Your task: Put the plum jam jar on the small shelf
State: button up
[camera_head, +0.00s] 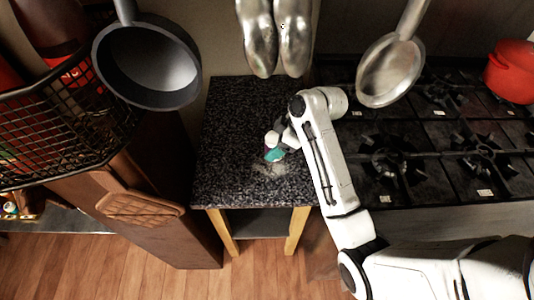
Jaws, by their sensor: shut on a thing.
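My gripper (276,146) is over the black speckled counter table, at the end of my white arm. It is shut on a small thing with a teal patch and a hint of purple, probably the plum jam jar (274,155). The gripper partly hides the jar, and its label cannot be read. I cannot tell whether the jar touches the table top. I cannot tell for sure which surface is the small shelf; a grey lower shelf (258,223) shows between the table's wooden legs.
The speckled table top (235,110) is otherwise clear. A black stove (440,150) with a red pot (513,70) is at the right. Pans (150,65) and ladles (392,70) hang in front. A wire basket (70,120) and brown cabinet (165,180) stand left.

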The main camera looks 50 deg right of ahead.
aim_at(266, 149)
jog(key=x, duration=0.3)
jog(key=shift+w+a+f, duration=0.15)
jog(key=shift+w+a, duration=0.1)
jog(key=shift+w, duration=0.1)
jog(key=shift+f+p, duration=0.5)
jog(key=shift+f, duration=1)
jog(key=o, duration=1.3)
jog(key=shift+o, duration=0.2)
